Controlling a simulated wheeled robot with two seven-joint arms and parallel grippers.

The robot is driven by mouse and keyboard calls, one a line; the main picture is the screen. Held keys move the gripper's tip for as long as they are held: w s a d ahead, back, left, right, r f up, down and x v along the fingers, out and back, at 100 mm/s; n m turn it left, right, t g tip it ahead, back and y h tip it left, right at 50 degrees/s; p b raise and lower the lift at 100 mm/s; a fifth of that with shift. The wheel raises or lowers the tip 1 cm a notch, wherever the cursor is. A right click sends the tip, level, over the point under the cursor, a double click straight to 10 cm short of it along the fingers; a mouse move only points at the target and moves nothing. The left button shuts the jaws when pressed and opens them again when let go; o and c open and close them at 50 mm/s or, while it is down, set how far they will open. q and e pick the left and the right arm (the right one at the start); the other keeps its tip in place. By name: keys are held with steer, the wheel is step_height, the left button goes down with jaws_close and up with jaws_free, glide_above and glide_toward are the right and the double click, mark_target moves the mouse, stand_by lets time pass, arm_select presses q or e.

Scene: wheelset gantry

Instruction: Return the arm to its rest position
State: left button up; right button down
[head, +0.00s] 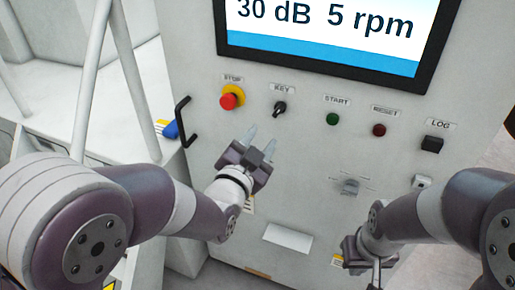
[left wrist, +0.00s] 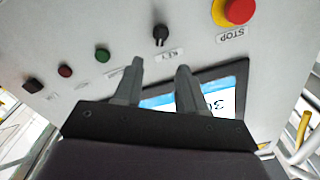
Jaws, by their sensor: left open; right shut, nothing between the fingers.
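My left gripper (head: 260,143) is open and empty in front of the control panel (head: 300,165), below the key switch (head: 280,107) and the red stop button (head: 229,97). In the left wrist view its two fingers (left wrist: 156,88) stand apart with nothing between them. The key switch (left wrist: 160,34) and stop button (left wrist: 238,10) also show there, beyond the fingers. My right gripper (head: 368,262) is low at the lower right of the head view, shut and empty; its fingertips are hard to make out.
A screen (head: 340,35) reads "30 dB 5 rpm". Green start (head: 333,119), dark red reset (head: 379,130) and black log (head: 432,144) controls sit right of the key. A grey knob (head: 349,187) is lower. A black handle (head: 183,122) juts out left, near a blue object (head: 171,129).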

arm_select(q)
steer(key=shift+s+a, duration=0.2)
steer(key=shift+s, duration=0.45)
